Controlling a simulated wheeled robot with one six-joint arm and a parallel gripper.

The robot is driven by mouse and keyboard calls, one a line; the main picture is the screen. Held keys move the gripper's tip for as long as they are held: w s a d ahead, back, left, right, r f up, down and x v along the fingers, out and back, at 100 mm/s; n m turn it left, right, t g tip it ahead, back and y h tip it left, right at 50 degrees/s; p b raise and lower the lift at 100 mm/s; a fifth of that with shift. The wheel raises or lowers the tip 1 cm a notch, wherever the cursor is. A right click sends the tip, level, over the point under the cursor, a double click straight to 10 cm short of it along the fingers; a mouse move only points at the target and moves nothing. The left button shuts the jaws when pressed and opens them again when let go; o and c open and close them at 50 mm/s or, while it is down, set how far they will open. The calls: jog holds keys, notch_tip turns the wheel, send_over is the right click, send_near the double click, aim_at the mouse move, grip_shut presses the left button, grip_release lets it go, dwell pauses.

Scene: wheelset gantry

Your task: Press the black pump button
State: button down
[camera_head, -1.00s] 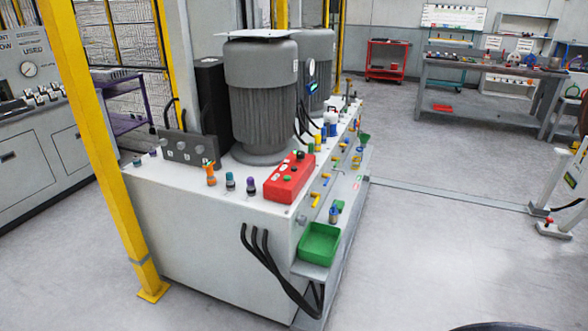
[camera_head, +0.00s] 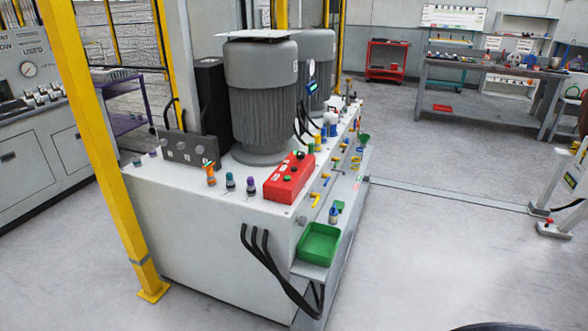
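A red control box (camera_head: 289,179) lies on the near right part of the white pump unit's top (camera_head: 225,187). It carries small green buttons, one near its front end (camera_head: 287,179) and one near its far end. A small dark spot (camera_head: 300,155) shows at the far end; it may be the black button, but it is too small to tell. My gripper is not in view.
Large grey motors (camera_head: 263,100) stand behind the box. Small coloured fittings (camera_head: 251,186) stand left of it. A green tray (camera_head: 319,244) and black hoses (camera_head: 268,262) are at the near side. A yellow post (camera_head: 100,140) stands left.

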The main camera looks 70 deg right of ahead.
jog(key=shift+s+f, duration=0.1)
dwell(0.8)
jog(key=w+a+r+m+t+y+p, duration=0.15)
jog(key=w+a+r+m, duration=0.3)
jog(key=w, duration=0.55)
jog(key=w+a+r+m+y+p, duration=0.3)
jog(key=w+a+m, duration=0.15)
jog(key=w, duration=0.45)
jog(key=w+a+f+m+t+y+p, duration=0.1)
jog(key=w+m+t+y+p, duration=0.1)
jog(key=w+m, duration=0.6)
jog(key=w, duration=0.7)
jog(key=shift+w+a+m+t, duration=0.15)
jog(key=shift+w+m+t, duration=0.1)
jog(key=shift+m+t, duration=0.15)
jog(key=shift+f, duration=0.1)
